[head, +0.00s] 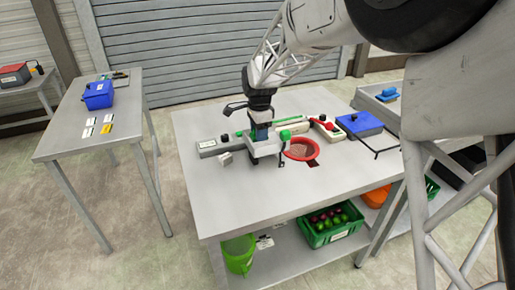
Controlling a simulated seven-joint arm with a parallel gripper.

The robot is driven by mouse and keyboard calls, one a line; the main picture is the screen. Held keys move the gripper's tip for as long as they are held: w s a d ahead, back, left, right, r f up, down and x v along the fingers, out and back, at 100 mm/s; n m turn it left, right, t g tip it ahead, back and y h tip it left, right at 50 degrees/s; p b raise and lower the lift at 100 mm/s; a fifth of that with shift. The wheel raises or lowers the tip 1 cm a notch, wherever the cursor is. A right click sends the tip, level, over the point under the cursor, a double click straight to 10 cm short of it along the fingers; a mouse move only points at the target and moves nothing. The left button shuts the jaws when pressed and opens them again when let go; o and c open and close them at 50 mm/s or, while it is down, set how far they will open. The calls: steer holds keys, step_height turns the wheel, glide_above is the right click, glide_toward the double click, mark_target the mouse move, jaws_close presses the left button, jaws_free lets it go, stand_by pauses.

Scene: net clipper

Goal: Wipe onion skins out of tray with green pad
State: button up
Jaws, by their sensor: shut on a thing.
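My gripper (261,136) points down over a small white and grey machine on the middle table, with its jaws low at the machine. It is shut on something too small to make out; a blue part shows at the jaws. Green parts (285,134) show just right of the gripper, but I cannot tell whether one is the pad. The tray and the onion skins cannot be clearly told apart at this size.
A grey box with a black knob (212,147) stands left of the machine. A blue box (359,125) and a bent black rod (385,152) are to the right. A green crate of produce (330,225) and green bucket (238,254) are below. The table front (250,205) is clear.

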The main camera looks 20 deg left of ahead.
steer(key=shift+w+a+r, duration=0.15)
steer(key=shift+w+r, duration=0.25)
steer(key=shift+w, duration=0.45)
steer(key=shift+w+a+r, duration=0.1)
steer(key=shift+w+r, duration=0.3)
steer(key=shift+w, duration=0.45)
steer(key=shift+f, duration=0.1)
steer(key=shift+f, duration=2.9)
steer(key=shift+f, duration=1.05)
steer(key=shift+d, duration=0.1)
steer(key=shift+w+d, duration=1.6)
steer(key=shift+w, duration=0.05)
steer(key=shift+s, duration=0.15)
steer(key=shift+s+a+r, duration=0.2)
steer(key=shift+s+a, duration=1.4)
steer(key=shift+a, duration=0.1)
